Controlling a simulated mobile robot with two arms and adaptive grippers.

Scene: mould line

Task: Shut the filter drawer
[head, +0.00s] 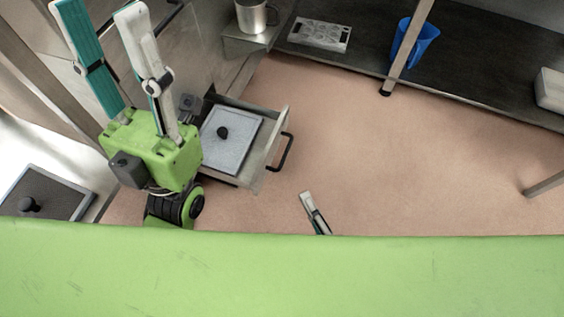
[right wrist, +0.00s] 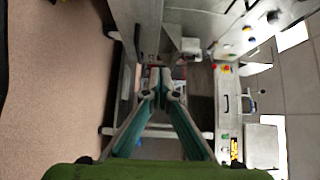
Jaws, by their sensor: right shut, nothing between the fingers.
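The filter drawer (head: 276,126) stands pulled out of the metal machine in the head view. A pale grey filter plate with a black knob (head: 222,132) lies in it. Its black bar handle (head: 287,152) faces right, away from the machine. My right gripper (head: 309,201) shows only its narrow finger end, below and right of the handle and apart from it in the picture; the green arm hides the rest. In the right wrist view its fingers (right wrist: 161,90) come together at the tips, empty. My left gripper (head: 97,12) is large at the left, fingers spread, empty.
A dark bench (head: 465,78) runs along the back right with a blue container (head: 414,42) and a grey tray (head: 319,35). A metal cup (head: 252,15) stands on a small ledge. Pinkish floor (head: 400,160) right of the drawer is clear.

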